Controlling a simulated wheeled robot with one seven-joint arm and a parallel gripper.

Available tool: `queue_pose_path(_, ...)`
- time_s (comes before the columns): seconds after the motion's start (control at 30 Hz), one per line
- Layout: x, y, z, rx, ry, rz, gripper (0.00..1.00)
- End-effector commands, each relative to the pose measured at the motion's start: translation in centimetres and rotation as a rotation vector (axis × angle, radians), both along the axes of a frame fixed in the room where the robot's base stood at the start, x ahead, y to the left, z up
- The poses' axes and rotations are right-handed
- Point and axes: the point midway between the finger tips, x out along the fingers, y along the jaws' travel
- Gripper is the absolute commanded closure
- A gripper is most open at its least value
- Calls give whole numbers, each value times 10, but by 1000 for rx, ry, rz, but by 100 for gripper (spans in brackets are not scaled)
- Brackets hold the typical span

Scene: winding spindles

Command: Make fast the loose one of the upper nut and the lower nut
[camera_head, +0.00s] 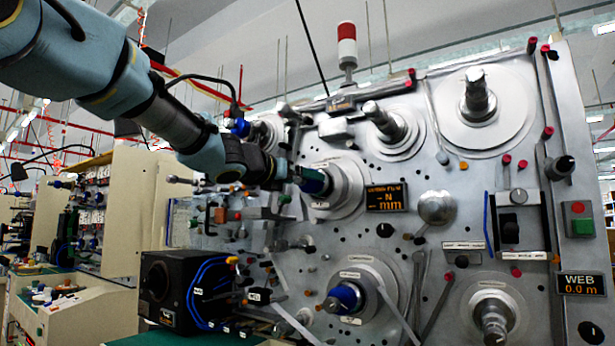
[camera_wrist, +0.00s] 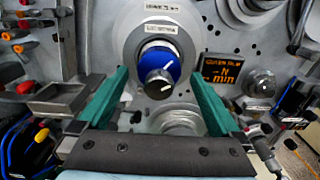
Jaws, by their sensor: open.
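The upper nut (camera_wrist: 165,60) is blue with a white line on its face, on the upper spindle, with a dark knob (camera_wrist: 157,86) in front of it. My gripper (camera_wrist: 160,78) is open, its green fingers to the left and right of the upper nut with gaps on both sides. In the head view my gripper (camera_head: 312,181) is at the upper spindle and largely hides the upper nut. The lower nut (camera_head: 343,298) is blue with a dark front, on the lower spindle, clear of my gripper. I cannot tell by sight which nut is loose.
The grey machine panel (camera_head: 395,235) carries several spindles, rollers and knobs. A lit display (camera_head: 387,198) is right of the upper spindle. A black box (camera_head: 170,285) with blue cables stands lower left. In the wrist view, a grey tray (camera_wrist: 58,99) protrudes left of my fingers.

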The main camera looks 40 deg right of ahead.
Motion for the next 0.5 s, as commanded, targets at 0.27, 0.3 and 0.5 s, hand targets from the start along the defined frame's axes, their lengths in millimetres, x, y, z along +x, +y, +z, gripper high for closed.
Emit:
queue_pose_path(0.27,8,-30,1,0,0,1,0)
queue_pose_path(0.3,9,-32,0,1,0,1,0)
queue_pose_path(0.5,9,-33,-1,1,-1,2,0)
